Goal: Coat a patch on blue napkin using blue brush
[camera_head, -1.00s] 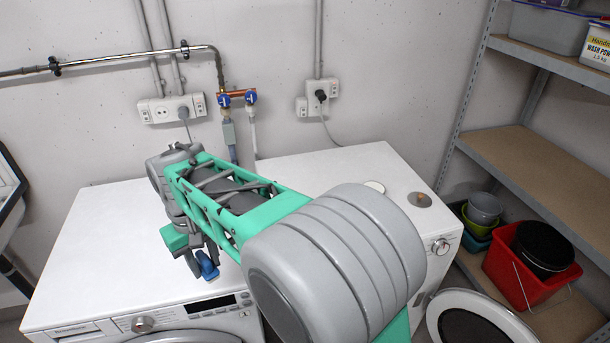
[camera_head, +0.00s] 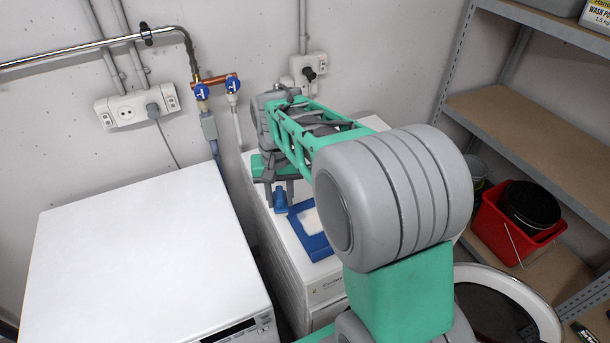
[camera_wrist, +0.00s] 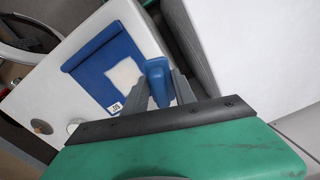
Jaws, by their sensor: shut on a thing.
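A blue napkin (camera_head: 318,246) lies on top of the right-hand machine, and it shows more fully in the wrist view (camera_wrist: 84,66). It carries a pale, squarish patch (camera_wrist: 125,73), also seen in the head view (camera_head: 311,221). My gripper (camera_head: 281,190) is shut on the blue brush (camera_head: 280,202). In the wrist view the brush (camera_wrist: 156,72) sticks out between the fingers, just beside the pale patch. I cannot tell whether the brush touches the napkin. My arm hides part of the machine top in the head view.
The right-hand machine (camera_head: 299,264) stands beside a white machine with a bare top (camera_head: 140,240), a gap between them. A pale disc (camera_wrist: 74,125) and a grey disc (camera_wrist: 41,127) lie near the napkin. Shelving (camera_head: 540,135) and a red bucket (camera_head: 500,228) stand at right.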

